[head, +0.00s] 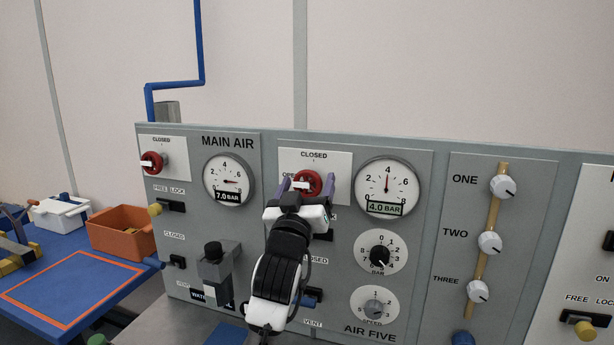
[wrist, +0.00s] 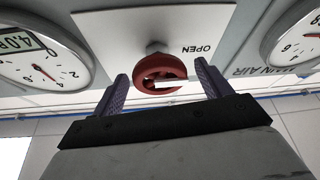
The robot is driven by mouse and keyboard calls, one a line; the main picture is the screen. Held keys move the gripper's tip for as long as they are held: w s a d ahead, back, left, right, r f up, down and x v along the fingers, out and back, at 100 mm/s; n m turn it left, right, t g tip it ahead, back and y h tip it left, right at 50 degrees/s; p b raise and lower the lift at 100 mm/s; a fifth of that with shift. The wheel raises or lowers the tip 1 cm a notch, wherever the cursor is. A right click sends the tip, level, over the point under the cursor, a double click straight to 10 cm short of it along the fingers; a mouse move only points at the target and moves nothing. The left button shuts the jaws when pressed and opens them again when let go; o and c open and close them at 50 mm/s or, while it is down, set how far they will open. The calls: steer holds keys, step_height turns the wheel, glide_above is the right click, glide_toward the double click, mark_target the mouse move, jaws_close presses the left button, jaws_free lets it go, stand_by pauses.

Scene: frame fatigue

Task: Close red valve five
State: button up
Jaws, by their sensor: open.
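Red valve five is a round red knob (head: 308,182) with a white pointer bar, on a white plate marked OPEN and CLOSED above the AIR FIVE panel. Its white bar points left, toward the OPEN label. In the wrist view the red knob (wrist: 161,75) sits between the two purple fingers. My gripper (head: 293,184) is at the knob in the head view, fingers spread. In the wrist view my gripper (wrist: 162,82) is open, with a gap between each finger and the knob. My gripper and arm hide part of the panel below the valve.
The AIR FIVE gauge (head: 387,187) reads 4.0 BAR, right of the valve. Another red valve (head: 152,163) is at the MAIN AIR panel, with its gauge (head: 229,180) at 7.0 BAR. A blue table (head: 75,297) with an orange bin (head: 121,232) stands at the left.

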steer(key=shift+w+r, duration=0.1)
steer(key=shift+w, duration=0.25)
steer(key=shift+c, duration=0.5)
steer(key=c, duration=0.9)
